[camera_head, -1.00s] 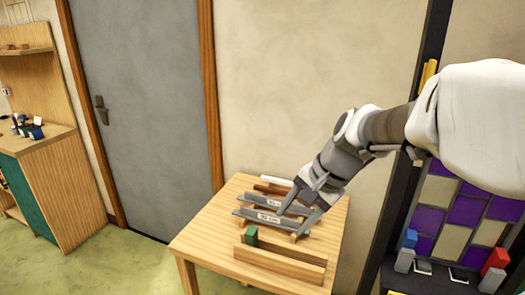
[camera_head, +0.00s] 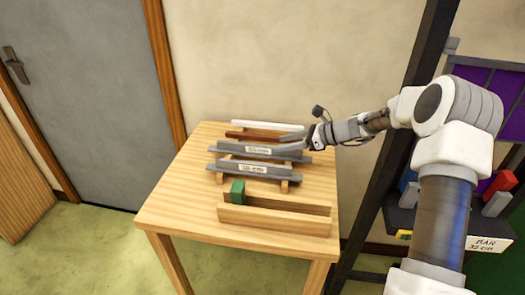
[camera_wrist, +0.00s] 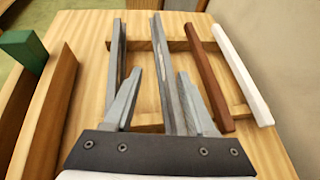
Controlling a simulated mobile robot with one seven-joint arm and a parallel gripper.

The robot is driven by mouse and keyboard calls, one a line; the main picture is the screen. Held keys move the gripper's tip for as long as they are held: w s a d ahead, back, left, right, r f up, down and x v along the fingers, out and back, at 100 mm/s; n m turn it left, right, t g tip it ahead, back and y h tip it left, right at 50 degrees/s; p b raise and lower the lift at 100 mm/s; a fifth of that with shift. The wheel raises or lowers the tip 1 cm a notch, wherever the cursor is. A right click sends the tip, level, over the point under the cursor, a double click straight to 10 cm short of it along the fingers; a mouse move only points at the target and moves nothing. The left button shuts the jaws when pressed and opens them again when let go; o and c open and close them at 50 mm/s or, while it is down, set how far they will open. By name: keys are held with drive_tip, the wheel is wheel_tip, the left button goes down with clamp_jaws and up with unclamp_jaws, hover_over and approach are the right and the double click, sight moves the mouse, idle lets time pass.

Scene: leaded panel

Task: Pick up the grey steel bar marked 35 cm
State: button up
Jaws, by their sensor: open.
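Two grey steel bars lie side by side on wooden supports on the table: a nearer one (camera_head: 222,166) and a farther one (camera_head: 232,150). Both carry white labels; the nearer label seems to read 35 cm, and the farther one is too small to read surely. My gripper (camera_head: 288,143) is open at the right end of the farther bar. In the wrist view my gripper's fingers (camera_wrist: 159,73) point along the bars. The farther bar (camera_wrist: 164,60) runs between them, and the nearer bar (camera_wrist: 114,60) lies beside the left finger. I cannot tell whether the fingers touch either.
A brown bar (camera_head: 258,136) and a white bar (camera_head: 262,126) lie behind the grey bars. A wooden channel (camera_head: 285,221) with a green block (camera_head: 238,191) stands in front. A dark rack at the right bears a "BAR 35 cm" sign (camera_head: 485,244). The table's front left (camera_head: 180,210) is clear.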

sight(259, 145)
drive_tip(key=shift+m, duration=0.3)
drive_tip(key=x, duration=0.4)
drive_tip(key=w+x, duration=0.1)
drive_tip(key=x, duration=0.2)
drive_tip(key=shift+w+a+b, duration=0.1)
drive_tip(key=shift+a+b, duration=0.1)
drive_tip(key=shift+b, duration=0.15)
drive_tip(key=shift+c, duration=0.3)
clamp_jaws()
drive_tip(key=shift+d, duration=0.1)
idle(0.4)
